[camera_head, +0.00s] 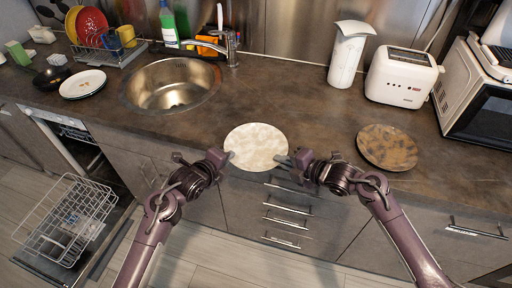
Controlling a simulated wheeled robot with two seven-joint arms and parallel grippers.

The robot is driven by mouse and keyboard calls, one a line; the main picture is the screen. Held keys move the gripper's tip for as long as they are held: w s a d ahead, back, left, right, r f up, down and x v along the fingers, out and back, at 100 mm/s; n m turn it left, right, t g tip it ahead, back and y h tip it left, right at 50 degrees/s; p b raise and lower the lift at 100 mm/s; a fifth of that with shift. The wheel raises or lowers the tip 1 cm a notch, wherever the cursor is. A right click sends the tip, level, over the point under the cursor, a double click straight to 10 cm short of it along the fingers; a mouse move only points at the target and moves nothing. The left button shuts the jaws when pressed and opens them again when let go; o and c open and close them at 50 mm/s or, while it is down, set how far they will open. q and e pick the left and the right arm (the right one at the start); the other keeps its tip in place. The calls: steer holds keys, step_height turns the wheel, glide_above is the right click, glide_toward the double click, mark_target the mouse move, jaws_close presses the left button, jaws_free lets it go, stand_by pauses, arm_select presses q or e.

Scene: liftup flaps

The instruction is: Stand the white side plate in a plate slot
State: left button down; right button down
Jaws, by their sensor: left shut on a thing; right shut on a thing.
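A pale, blotchy white plate (256,147) is held at the front edge of the counter, between my two grippers. My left gripper (228,157) is shut on its left edge. My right gripper (285,159) is shut on its right edge. The plate's face is turned up toward the camera; whether it touches the counter I cannot tell. A dish rack (120,52) with red and yellow plates standing in it is at the back left, beyond the sink. An open dishwasher with a pulled-out wire rack (68,222) is at the lower left.
A sink (172,86) with a faucet (231,47) lies between the plate and the dish rack. A brown-stained plate (387,147), toaster (401,77) and microwave (478,95) are on the right. The counter behind the held plate is clear.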

step_height(320, 180, up, 5)
steer(key=p, duration=0.4)
stand_by(0.3)
steer(key=shift+w+f+b, duration=0.1)
steer(key=shift+f+b, duration=0.65)
steer(key=shift+f, duration=0.2)
steer(key=shift+a, duration=0.15)
